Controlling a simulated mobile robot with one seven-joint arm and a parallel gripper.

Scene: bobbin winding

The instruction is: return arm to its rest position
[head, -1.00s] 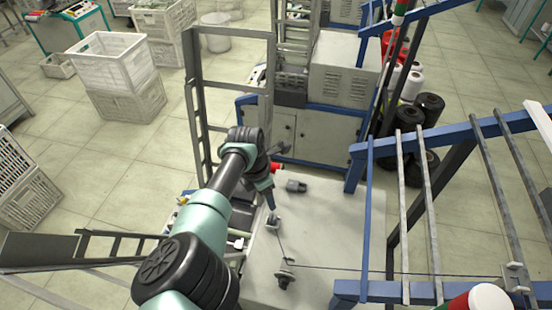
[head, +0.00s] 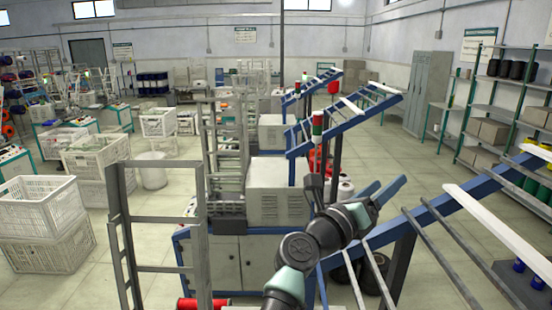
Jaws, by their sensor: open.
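My gripper (head: 389,183) is at the end of my raised arm, right of the picture's middle. In this view the gripper appears in front of the blue rack frame and the grey winding machine (head: 283,190). No thing is seen touching its fingers. The rest position itself is not marked in view.
A blue sloping rack (head: 425,215) with metal bars stands close at the right. A grey upright frame (head: 158,238) stands at the left. White crates (head: 42,205) stand on the floor at far left, with open floor between.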

